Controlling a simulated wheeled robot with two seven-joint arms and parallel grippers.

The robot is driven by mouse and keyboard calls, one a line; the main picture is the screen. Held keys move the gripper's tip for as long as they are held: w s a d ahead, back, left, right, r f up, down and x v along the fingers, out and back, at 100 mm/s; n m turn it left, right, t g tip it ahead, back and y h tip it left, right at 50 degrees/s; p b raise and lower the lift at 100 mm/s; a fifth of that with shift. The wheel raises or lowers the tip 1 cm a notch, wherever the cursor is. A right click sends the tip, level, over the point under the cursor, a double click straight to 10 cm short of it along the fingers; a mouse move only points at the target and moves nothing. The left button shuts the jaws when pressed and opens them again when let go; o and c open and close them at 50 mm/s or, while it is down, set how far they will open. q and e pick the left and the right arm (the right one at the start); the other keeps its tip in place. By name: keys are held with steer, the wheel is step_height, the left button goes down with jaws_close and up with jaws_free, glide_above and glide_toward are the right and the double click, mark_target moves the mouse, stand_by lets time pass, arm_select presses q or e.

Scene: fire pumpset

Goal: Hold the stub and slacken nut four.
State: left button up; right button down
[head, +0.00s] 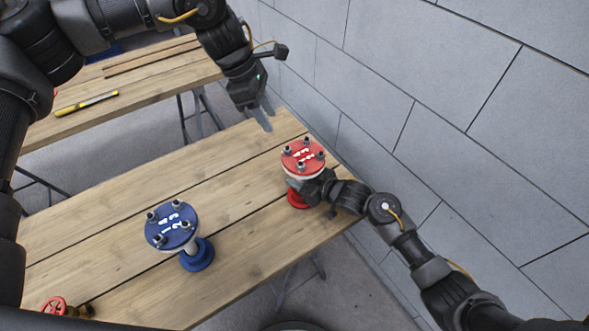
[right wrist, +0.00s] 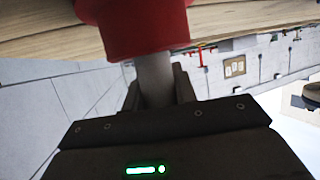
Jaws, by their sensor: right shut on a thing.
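The red-topped stub (head: 303,157) stands upright at the far right end of the wooden bench. Its red top disc carries several nuts on studs and white number marks, too small to read surely. My right gripper (head: 312,189) is shut on the stub's pipe below the disc. In the right wrist view the grey pipe (right wrist: 154,80) sits between its fingers, with a red flange (right wrist: 148,30) beyond. My left gripper (head: 265,113) is above and left of the red disc, fingers pointing down, slightly apart and empty. It touches no nut.
A blue-topped stub (head: 172,226) with several nuts stands on the same bench (head: 110,205). A red handwheel valve (head: 56,306) is at the lower left. A second bench (head: 150,82) holds a yellow tool (head: 86,103). A grey block wall (head: 430,110) runs close along the right.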

mark_target(286, 149)
arm_select(q)
steer(key=shift+m+g, duration=0.3)
steer(key=shift+m, duration=0.4)
steer(key=x, duration=1)
steer(key=shift+w+a, duration=0.1)
steer(key=shift+w, duration=0.15)
jaws_close()
